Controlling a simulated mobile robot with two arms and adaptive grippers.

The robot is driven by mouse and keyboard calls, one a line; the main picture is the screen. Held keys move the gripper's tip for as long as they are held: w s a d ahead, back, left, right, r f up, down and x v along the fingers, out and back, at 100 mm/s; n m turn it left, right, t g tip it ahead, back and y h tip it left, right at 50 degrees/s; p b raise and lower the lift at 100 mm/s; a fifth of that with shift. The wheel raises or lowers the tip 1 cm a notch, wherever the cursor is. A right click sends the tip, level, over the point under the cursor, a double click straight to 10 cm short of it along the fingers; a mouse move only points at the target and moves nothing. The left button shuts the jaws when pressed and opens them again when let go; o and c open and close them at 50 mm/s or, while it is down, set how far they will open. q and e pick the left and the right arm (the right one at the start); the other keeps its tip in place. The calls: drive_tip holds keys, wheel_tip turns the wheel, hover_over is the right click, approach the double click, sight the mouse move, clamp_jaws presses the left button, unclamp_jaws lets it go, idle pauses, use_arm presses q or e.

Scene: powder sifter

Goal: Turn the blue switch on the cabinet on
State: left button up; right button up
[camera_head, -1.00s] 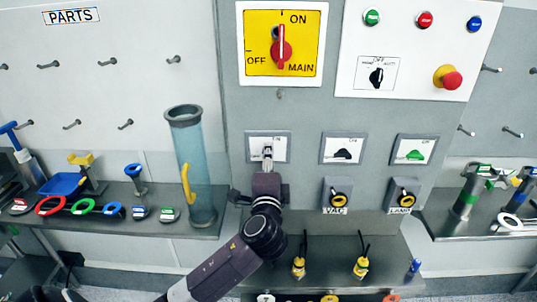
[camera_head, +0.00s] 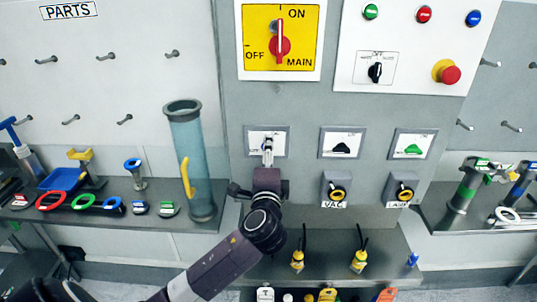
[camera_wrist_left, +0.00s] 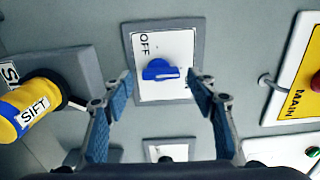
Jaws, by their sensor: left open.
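The blue switch (camera_wrist_left: 160,70) sits on a white plate (camera_wrist_left: 172,43) in a grey frame on the cabinet front. In the left wrist view its handle lies crosswise, and an "OFF" label shows near the plate's upper left corner. My left gripper (camera_wrist_left: 161,80) is open, with one finger on each side of the switch and visible gaps between. In the head view my left gripper (camera_head: 267,152) is in front of the leftmost small switch plate (camera_head: 254,135) and hides the blue handle. My right gripper is not in view.
Black (camera_head: 341,148) and green (camera_head: 413,149) switches sit to the right. Above is the yellow main switch panel (camera_head: 258,62). A yellow "SIFT" fitting (camera_wrist_left: 33,105) projects beside the gripper. A blue clear tube (camera_head: 189,150) stands on the left shelf.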

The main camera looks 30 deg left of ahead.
use_arm(q)
drive_tip(key=v, duration=1.2)
